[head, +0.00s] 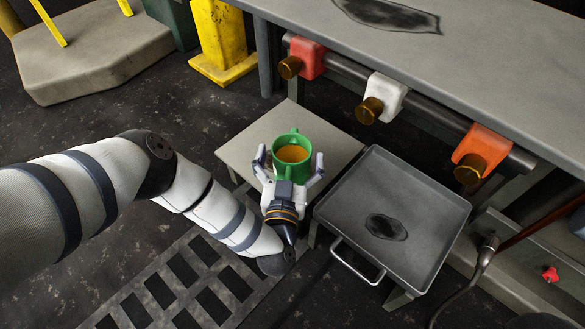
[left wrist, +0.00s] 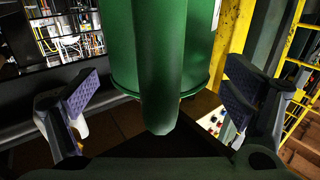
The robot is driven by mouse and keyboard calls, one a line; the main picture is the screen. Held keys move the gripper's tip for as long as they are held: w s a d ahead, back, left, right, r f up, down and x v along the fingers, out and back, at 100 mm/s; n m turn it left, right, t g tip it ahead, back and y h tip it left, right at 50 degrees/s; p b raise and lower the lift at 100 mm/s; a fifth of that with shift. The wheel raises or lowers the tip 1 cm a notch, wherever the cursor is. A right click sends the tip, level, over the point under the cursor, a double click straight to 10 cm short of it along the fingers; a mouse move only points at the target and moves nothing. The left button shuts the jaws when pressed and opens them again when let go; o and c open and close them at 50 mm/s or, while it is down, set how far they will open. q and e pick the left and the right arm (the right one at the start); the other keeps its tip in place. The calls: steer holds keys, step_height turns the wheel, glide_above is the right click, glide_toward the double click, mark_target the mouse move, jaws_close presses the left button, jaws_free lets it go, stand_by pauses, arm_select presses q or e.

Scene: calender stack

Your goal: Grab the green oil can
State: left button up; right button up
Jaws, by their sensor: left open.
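The green oil can (head: 294,172) stands upright on a small grey stand, with amber oil showing in its open top and a handle on its far side. My left gripper (head: 288,166) is open, with one finger on each side of the can. In the left wrist view the can (left wrist: 205,45) fills the upper middle, and a green handle hangs in front of it between the open fingers (left wrist: 160,95). Gaps show between both fingers and the can. My right gripper is not in view.
The small grey stand (head: 240,150) is beside a dark metal tray (head: 350,205) with a black stain and a front handle. A rail with red, white and orange valve blocks (head: 385,98) runs under the grey bench (head: 470,60). A yellow post (head: 222,45) stands behind.

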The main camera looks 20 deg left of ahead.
arm_select(q)
steer(key=c, duration=2.1)
steer(key=shift+r, duration=0.2)
